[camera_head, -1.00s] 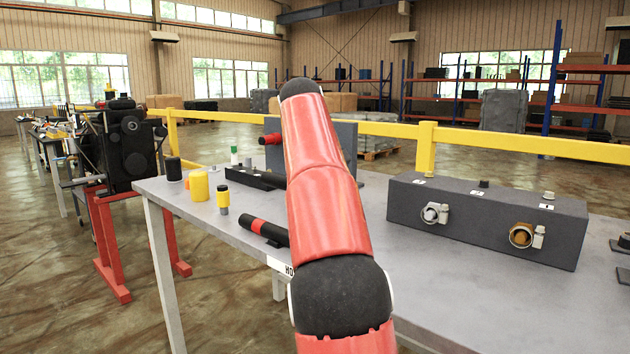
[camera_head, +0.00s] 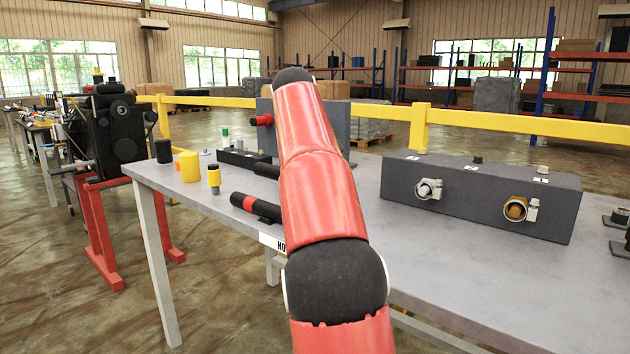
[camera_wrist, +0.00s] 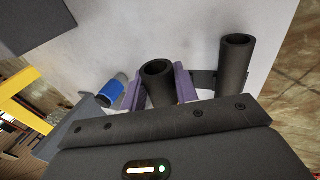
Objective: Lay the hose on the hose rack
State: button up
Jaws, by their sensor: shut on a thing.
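My gripper (camera_wrist: 160,88) has purple fingers and is shut on a black hose (camera_wrist: 158,75), whose open round end faces the wrist camera. In the head view my red arm hides the gripper, but a short black piece (camera_head: 266,170), likely this hose, sticks out left of the arm over the table. A second black tube (camera_wrist: 237,62) lies to the right in the wrist view, apart from the held one, beside a dark bracket (camera_wrist: 203,79). In the head view a black tube with a red band (camera_head: 256,207) lies near the front edge, above a partly hidden label starting "HO".
On the grey table (camera_head: 400,260) stand a dark box with fittings (camera_head: 480,195), a yellow cylinder (camera_head: 189,167), a yellow-black cylinder (camera_head: 214,178) and a black cylinder (camera_head: 163,151). A blue-banded cylinder (camera_wrist: 110,92) is left in the wrist view. A yellow rail (camera_head: 480,124) runs behind.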

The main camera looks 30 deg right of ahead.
jog(key=shift+f+b, duration=1.8)
jog(key=shift+f, duration=1)
jog(key=o, duration=1)
jog(key=shift+o, duration=0.8)
jog(key=p+v, duration=0.3)
jog(key=v, duration=0.6)
jog(key=shift+d+r+p, duration=0.2)
jog(key=shift+r+p, duration=0.1)
jog(key=shift+r, duration=0.05)
jog(key=shift+s, duration=0.1)
